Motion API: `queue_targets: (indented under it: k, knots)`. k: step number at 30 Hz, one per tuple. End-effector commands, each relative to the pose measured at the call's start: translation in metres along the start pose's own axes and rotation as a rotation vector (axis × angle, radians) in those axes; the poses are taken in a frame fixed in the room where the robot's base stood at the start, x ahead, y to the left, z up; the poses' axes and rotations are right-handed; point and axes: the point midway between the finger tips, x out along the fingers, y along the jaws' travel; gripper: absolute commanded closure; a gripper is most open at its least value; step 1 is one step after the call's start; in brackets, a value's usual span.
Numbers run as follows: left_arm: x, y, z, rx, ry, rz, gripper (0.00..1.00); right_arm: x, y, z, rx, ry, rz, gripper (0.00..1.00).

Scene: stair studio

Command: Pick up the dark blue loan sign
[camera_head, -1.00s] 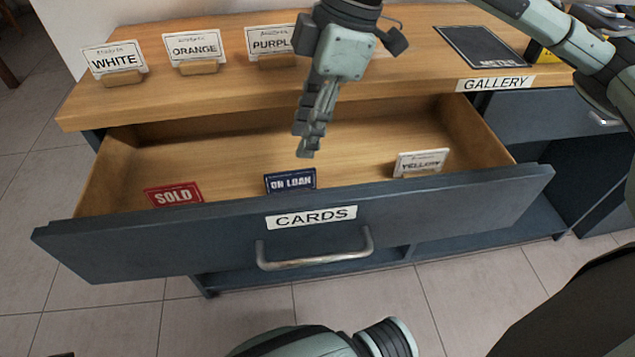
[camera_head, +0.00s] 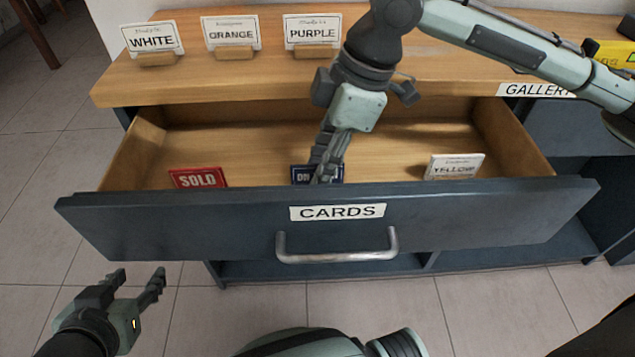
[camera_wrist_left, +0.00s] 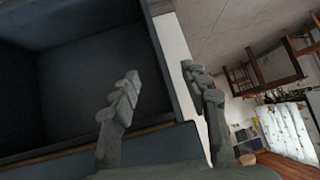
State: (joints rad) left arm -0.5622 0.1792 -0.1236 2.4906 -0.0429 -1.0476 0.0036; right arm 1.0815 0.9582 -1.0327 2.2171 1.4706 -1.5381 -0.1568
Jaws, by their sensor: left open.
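The dark blue loan sign (camera_head: 301,175) stands in the open drawer (camera_head: 235,150), near its front panel. My right gripper (camera_head: 323,177) reaches down into the drawer with its fingertips at this sign and covers the middle of its lettering. The fingers are seen edge-on, so I cannot tell whether they are open or closed on it. My left gripper (camera_head: 138,277) is open and empty over the floor at the lower left, apart from the drawer; its spread fingers also show in the left wrist view (camera_wrist_left: 160,76).
A red SOLD sign (camera_head: 198,178) and a white YELLOW sign (camera_head: 454,167) stand in the drawer on either side. White signs for WHITE (camera_head: 153,38), ORANGE (camera_head: 231,34) and PURPLE (camera_head: 312,32) stand on the counter behind. The drawer front (camera_head: 180,222) with its handle (camera_head: 337,257) juts forward.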

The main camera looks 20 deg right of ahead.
Motion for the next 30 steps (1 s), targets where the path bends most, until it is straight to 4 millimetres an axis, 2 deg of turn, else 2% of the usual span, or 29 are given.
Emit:
queue_targets:
  k: [6, 13, 26, 30]
  knots:
    - [0.000, 0.000, -0.001, 0.000, 0.002, 0.001, 0.54, 0.000, 0.000, 0.000, 0.000, 0.000, 0.000, 0.72]
    - [0.000, 0.000, 0.000, 0.000, 0.001, 0.000, 0.54, 0.000, 0.000, 0.000, 0.000, 0.000, 0.000, 1.00]
    - [-0.001, -0.001, 0.000, 0.000, -0.007, -0.001, 0.54, -0.004, 0.001, -0.001, 0.000, 0.000, 0.001, 1.00]
    - [-0.006, -0.012, 0.022, 0.003, -0.109, -0.025, 0.54, -0.020, 0.001, -0.007, 0.000, 0.003, 0.003, 1.00]
